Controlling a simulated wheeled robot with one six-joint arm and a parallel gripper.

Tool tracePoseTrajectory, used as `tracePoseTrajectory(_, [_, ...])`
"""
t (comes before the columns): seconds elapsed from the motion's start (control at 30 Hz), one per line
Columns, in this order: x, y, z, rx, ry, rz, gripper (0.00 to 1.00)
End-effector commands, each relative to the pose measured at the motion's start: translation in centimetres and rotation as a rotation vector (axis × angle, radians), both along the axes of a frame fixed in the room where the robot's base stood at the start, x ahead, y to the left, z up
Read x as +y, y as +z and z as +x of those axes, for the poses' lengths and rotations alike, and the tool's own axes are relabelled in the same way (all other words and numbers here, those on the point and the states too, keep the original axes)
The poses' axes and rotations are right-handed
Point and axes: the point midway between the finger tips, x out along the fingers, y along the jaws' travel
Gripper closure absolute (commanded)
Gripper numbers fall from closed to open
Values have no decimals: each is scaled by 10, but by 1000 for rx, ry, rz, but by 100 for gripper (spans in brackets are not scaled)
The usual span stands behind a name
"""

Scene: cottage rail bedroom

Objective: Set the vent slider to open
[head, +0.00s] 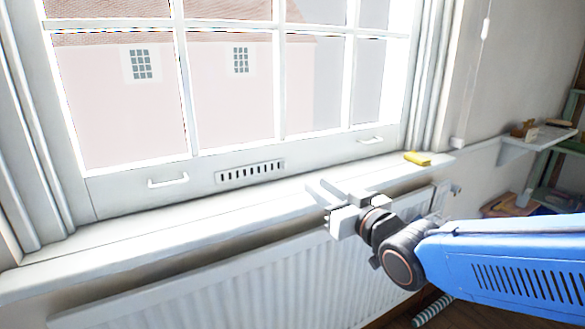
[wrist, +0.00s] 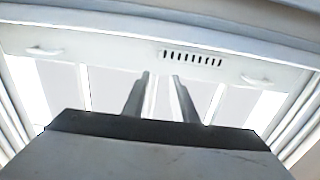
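The vent (head: 250,172) is a slim pale plate with a row of dark slots, set in the bottom rail of the white window. It also shows in the wrist view (wrist: 192,58), where the window appears upside down. No separate slider knob can be made out, and I cannot tell its setting. My gripper (head: 328,191) is near the sill, to the right of the vent and apart from it. In the wrist view its two dark fingers (wrist: 160,78) stand apart with nothing between them.
Two white sash handles (head: 168,181) (head: 371,140) flank the vent. The white sill (head: 130,240) is bare except for a yellow block (head: 417,158) at its right. A ribbed radiator (head: 230,290) stands below. A wall shelf (head: 535,145) with small items is at right.

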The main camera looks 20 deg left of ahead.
Motion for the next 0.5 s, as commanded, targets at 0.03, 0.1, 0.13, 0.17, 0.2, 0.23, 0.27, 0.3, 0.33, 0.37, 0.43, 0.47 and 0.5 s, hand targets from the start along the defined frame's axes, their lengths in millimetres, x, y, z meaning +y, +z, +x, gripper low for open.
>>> tracePoseTrajectory(0.03, [6, -1, 5, 1, 0, -2, 75])
tracePoseTrajectory(0.1, [14, -1, 12, 1, 0, -1, 75])
tracePoseTrajectory(0.13, [18, -1, 15, 1, 0, -1, 75])
tracePoseTrajectory(0.17, [21, -1, 18, 1, 0, -2, 75])
tracePoseTrajectory(0.2, [25, -1, 22, 1, 0, -2, 75])
tracePoseTrajectory(0.23, [29, -1, 25, 1, 0, -2, 75])
tracePoseTrajectory(0.27, [32, -1, 28, 1, 0, -2, 75])
tracePoseTrajectory(0.3, [37, -1, 32, 1, 0, -2, 75])
tracePoseTrajectory(0.33, [40, -1, 35, 1, 0, -2, 75])
tracePoseTrajectory(0.37, [44, -1, 38, 1, -1, -2, 75])
tracePoseTrajectory(0.43, [52, -1, 45, 1, -1, -2, 75])
tracePoseTrajectory(0.47, [56, -1, 48, 1, -1, -2, 75])
tracePoseTrajectory(0.5, [61, -1, 52, 1, -1, -2, 75])
